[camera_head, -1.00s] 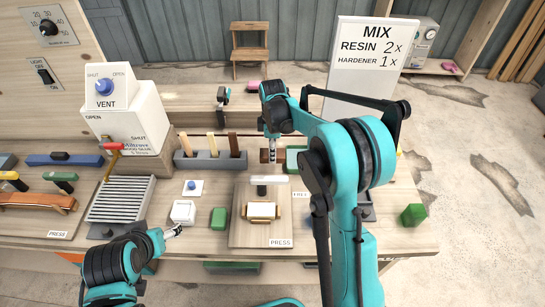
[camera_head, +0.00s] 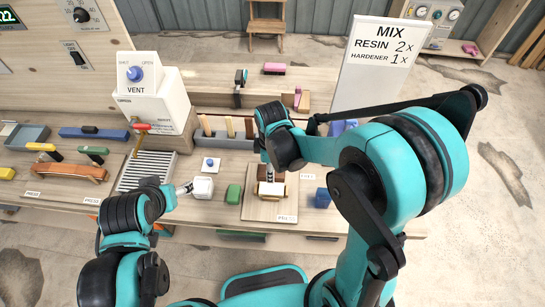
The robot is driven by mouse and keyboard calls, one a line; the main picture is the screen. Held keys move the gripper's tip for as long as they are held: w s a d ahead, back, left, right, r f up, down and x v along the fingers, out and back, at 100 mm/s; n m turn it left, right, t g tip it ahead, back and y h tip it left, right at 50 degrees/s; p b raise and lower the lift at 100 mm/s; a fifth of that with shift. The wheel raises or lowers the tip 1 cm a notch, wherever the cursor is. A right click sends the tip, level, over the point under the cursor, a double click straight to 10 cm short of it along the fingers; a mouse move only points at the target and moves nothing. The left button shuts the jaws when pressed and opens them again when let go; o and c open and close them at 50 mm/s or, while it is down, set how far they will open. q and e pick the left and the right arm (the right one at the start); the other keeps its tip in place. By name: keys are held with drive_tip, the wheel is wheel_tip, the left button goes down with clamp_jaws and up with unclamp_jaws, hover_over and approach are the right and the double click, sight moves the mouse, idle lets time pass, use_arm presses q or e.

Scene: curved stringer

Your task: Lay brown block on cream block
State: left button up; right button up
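The cream block (camera_head: 271,188) lies on a light wooden board (camera_head: 256,210) near the middle of the bench, between small brown side pieces. My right gripper (camera_head: 269,178) points down over it. The brown block (camera_head: 263,171) shows at its fingers, seemingly gripped, just above or behind the cream block; whether they touch is unclear. My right arm hides part of this area. My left gripper (camera_head: 187,188) is beside a white block (camera_head: 203,188) left of the board; its finger opening is too small to judge.
A green block (camera_head: 233,194) stands left of the board and a blue block (camera_head: 322,197) right of it. A slotted holder (camera_head: 225,138) with upright pieces is behind. A ribbed rack (camera_head: 147,172) and the white vent box (camera_head: 155,100) stand to the left.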

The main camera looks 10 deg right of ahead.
drive_tip(key=b, duration=0.6)
hover_over(272, 188)
wheel_tip(272, 188, down, 8)
drive_tip(key=shift+a+r, duration=0.1)
drive_tip(key=shift+r, duration=0.1)
drive_tip(key=shift+f+b, duration=0.65)
drive_tip(key=shift+f, duration=0.1)
drive_tip(key=shift+f+b, duration=0.35)
drive_tip(key=shift+b, duration=0.1)
drive_tip(key=o, duration=1.8)
drive_tip(key=shift+r, duration=0.1)
drive_tip(key=shift+r+p, duration=3.1)
drive_tip(key=shift+r, duration=0.9)
